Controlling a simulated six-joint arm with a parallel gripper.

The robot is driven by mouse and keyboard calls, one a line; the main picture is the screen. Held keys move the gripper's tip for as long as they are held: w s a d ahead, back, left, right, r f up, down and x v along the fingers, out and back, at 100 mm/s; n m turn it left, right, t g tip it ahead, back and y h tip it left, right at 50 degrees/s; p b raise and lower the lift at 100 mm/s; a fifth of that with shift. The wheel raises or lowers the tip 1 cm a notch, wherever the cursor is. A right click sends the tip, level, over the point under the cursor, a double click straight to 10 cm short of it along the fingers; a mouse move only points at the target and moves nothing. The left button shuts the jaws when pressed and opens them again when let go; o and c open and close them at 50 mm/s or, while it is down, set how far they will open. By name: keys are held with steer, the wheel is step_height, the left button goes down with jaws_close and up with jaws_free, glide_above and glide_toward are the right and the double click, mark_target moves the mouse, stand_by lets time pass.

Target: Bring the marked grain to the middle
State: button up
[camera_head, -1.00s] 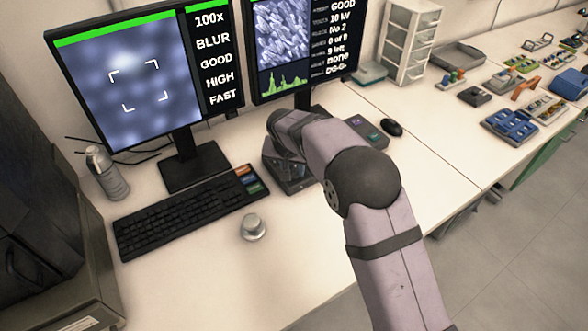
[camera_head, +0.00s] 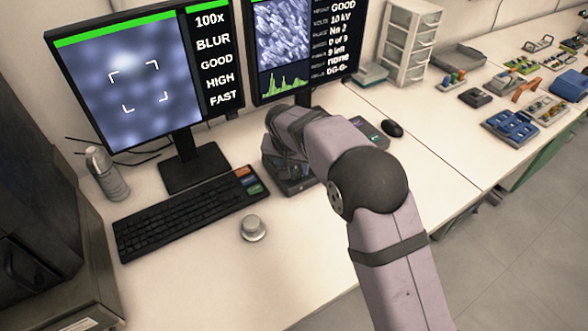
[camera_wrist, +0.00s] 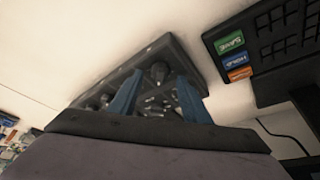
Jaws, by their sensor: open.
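The left monitor (camera_head: 135,85) shows a blurred blue-grey picture with white corner brackets around its middle. Its text reads 100x, BLUR, GOOD, HIGH, FAST. No marked grain can be made out in the blur. My gripper (camera_wrist: 158,77) is open, its two blue fingers apart over a dark control box (camera_wrist: 172,48) with round knobs. A dark knob (camera_wrist: 159,72) shows between the fingertips; whether they touch it I cannot tell. In the head view, my arm hides most of the control box (camera_head: 297,187) and the fingers are hard to see.
A keyboard (camera_head: 185,217) with coloured keys lies left of the box. A round silver knob (camera_head: 253,228) stands in front of it on the desk. The right monitor (camera_head: 300,45) stands behind my arm. A mouse (camera_head: 392,129) lies to the right.

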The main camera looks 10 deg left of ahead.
steer(key=v, duration=0.5)
steer(key=shift+s+r+b, duration=0.15)
steer(key=shift+r+b, duration=0.05)
steer(key=shift+b, duration=0.15)
steer(key=shift+d, duration=0.1)
stand_by(1.0)
steer(key=w+d+f+m+p, duration=0.15)
steer(key=w+d+m, duration=0.35)
steer(key=d, duration=0.9)
steer(key=w+a+n+y, duration=0.1)
steer(key=a+n, duration=0.2)
steer(key=n, duration=0.4)
steer(key=w+a+r+n+g+y, duration=0.1)
steer(key=a+n+y, duration=0.1)
steer(key=n, duration=0.5)
steer(key=shift+a+r, duration=0.2)
steer(key=shift+a, duration=0.3)
steer(key=shift+f+p, duration=0.1)
steer(key=shift+p, duration=0.2)
steer(key=shift+p+x, duration=0.8)
steer(key=shift+x, duration=2.8)
